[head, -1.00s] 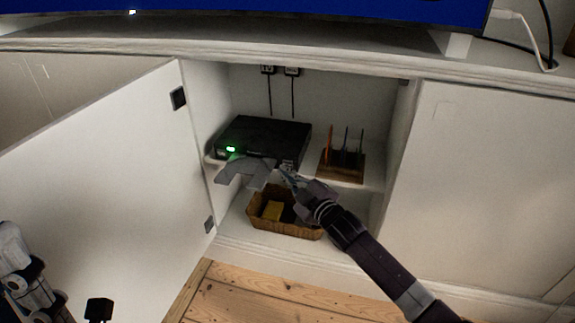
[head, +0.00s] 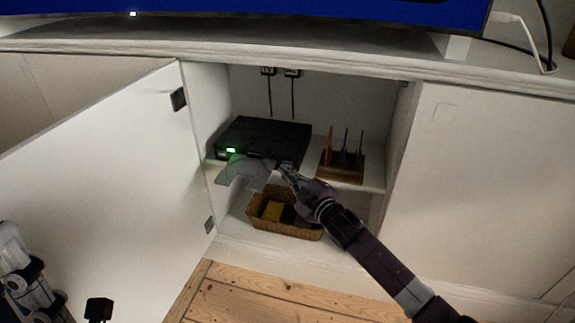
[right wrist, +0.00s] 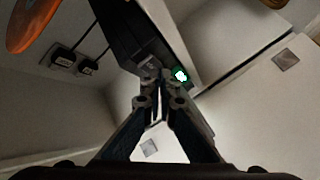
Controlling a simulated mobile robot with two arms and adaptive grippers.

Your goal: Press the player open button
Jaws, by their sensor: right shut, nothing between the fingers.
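The black player (head: 265,138) sits on the upper shelf inside the open cabinet, with a lit green display (head: 231,150) at the left of its front. The player (right wrist: 125,30) and its green light (right wrist: 180,75) also show in the right wrist view. My right gripper (head: 285,170) is shut and empty, its tips at the right part of the player's front. In the right wrist view the closed fingertips (right wrist: 157,75) overlap the player's front edge; I cannot tell whether they touch it. The button itself is not clearly visible.
A wooden rack (head: 342,165) with several upright discs stands right of the player. A wicker basket (head: 285,228) with a yellow item sits on the lower shelf. The open white door (head: 100,180) is at the left. Cabinet side walls bound the space.

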